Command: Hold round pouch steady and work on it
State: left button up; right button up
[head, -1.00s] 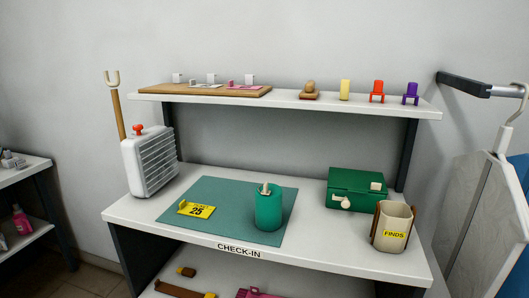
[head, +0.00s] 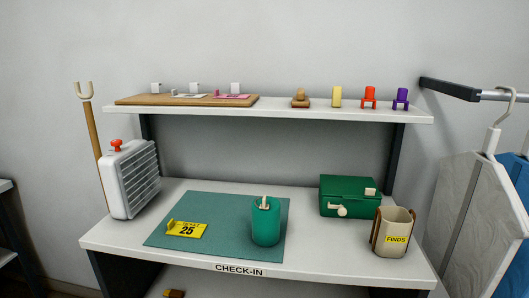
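The round pouch looks to be the green cylinder (head: 265,226) standing upright on the teal mat (head: 215,222). A pale tab shows at its top. A yellow tag (head: 187,230) marked 25 lies on the mat to its left. Neither of my grippers is in view, and nothing is touching the pouch.
The white check-in counter (head: 120,236) carries a heater-like white box (head: 128,180) at left, a green box (head: 347,197) and a FINDS cup (head: 393,232) at right. A shelf (head: 280,108) with small items is above. Hanging bags (head: 475,225) stand at the right.

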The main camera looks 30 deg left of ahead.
aim_at(263, 206)
jog(key=k+j+z, duration=0.1)
jog(key=j+z, duration=0.15)
jog(key=j, duration=0.2)
jog(key=k+j+z, duration=0.2)
jog(key=j, duration=0.25)
jog(key=k+j, duration=0.1)
jog(key=j, duration=0.35)
jog(key=j+z, duration=0.1)
jog(key=j, duration=0.4)
jog(key=k, duration=0.05)
